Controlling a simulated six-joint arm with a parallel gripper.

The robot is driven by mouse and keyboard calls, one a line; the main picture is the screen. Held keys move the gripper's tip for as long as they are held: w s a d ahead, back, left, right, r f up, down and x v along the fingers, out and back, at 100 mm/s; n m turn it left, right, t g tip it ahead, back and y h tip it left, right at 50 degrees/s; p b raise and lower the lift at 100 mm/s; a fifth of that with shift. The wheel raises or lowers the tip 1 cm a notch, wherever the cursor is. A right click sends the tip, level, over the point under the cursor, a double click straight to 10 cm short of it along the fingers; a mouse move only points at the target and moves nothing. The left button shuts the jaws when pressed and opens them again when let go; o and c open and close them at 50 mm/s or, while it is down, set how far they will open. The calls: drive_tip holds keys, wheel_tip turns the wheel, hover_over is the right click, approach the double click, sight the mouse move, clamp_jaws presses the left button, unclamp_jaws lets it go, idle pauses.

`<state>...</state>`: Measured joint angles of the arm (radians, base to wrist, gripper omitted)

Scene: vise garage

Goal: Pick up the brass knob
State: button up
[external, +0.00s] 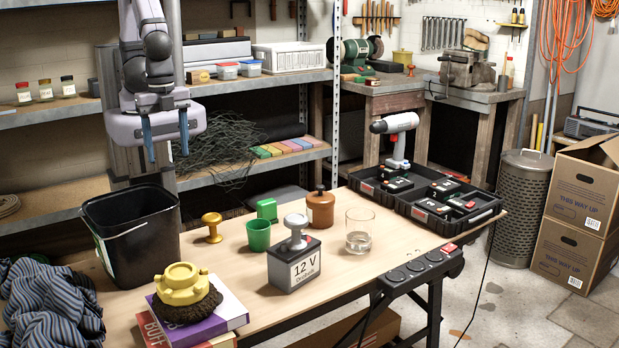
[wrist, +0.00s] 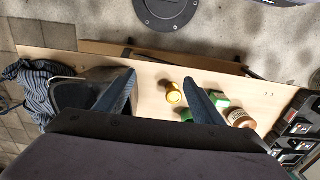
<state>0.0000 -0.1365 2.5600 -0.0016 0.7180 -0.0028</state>
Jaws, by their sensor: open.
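The brass knob (external: 212,227) stands upright on the wooden table, between the black bucket and the green cup. In the wrist view the knob (wrist: 173,93) shows between my two blue fingers, closer to the right one. My gripper (external: 167,148) is open and empty. It hangs fingers down, high above the table, up and to the left of the knob in the external view. It also shows in the wrist view (wrist: 160,80).
A black bucket (external: 133,237) stands left of the knob. A green cup (external: 258,235), green block (external: 267,209), brown jar (external: 320,208) and 12 V box (external: 294,264) stand to its right. A yellow-topped brush (external: 181,284) sits on books in front. Shelves (external: 252,83) rise behind.

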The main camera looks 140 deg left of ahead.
drive_tip(key=w+a+f+m+t+y+b, duration=0.2)
drive_tip(key=w+a+f+m+t+b, duration=0.25)
drive_tip(key=w+a, duration=0.9)
drive_tip(key=m+t+h+b, duration=0.3)
drive_tip(key=t+h+b, duration=0.6)
drive_tip(key=h, duration=0.4)
approach(210, 225)
drive_tip(key=shift+n+t, duration=0.25)
drive_tip(key=shift+t, duration=0.3)
drive_tip(key=d, duration=0.1)
drive_tip(key=w+d, duration=0.1)
drive_tip(key=w+d+p, duration=0.1)
drive_tip(key=shift+w+d+f, duration=0.15)
drive_tip(key=shift+d+f, duration=0.1)
drive_tip(key=shift+f, duration=0.05)
drive_tip(key=shift+x, duration=1)
drive_tip(key=shift+w+a+b+x, duration=0.1)
drive_tip(key=shift+a+b+x, duration=0.05)
drive_tip(key=shift+x, duration=0.75)
drive_tip(key=shift+w+a+b+x, duration=0.1)
drive_tip(key=shift+x, duration=0.75)
drive_tip(key=shift+w+a+b+x, duration=0.1)
drive_tip(key=shift+a+b+x, duration=0.05)
drive_tip(key=shift+x, duration=0.75)
drive_tip(key=shift+c, duration=0.6)
